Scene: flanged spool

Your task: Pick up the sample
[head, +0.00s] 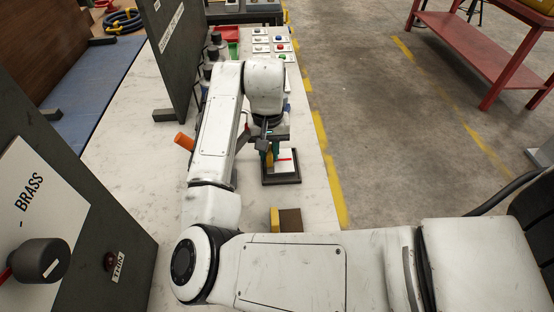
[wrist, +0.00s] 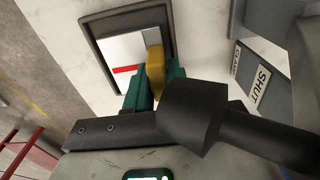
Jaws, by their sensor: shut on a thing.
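The sample (wrist: 155,62) is a small yellow-amber piece with a rounded end. In the wrist view it is between the teal fingers of my gripper (wrist: 156,80), which is shut on it. In the head view my gripper (head: 269,152) is over the left part of a dark-framed stand with a white face and a red line (head: 285,160); the yellow piece shows only as a sliver there. The stand also shows behind the sample in the wrist view (wrist: 118,47). I cannot tell whether the sample touches the stand.
A dark upright panel (head: 174,50) stands on the left of the pale bench, with an orange handle (head: 184,141) nearby. A brown and yellow block (head: 288,220) lies nearer me. Coloured buttons (head: 280,47) are at the back. A BRASS panel (head: 40,200) is at the near left.

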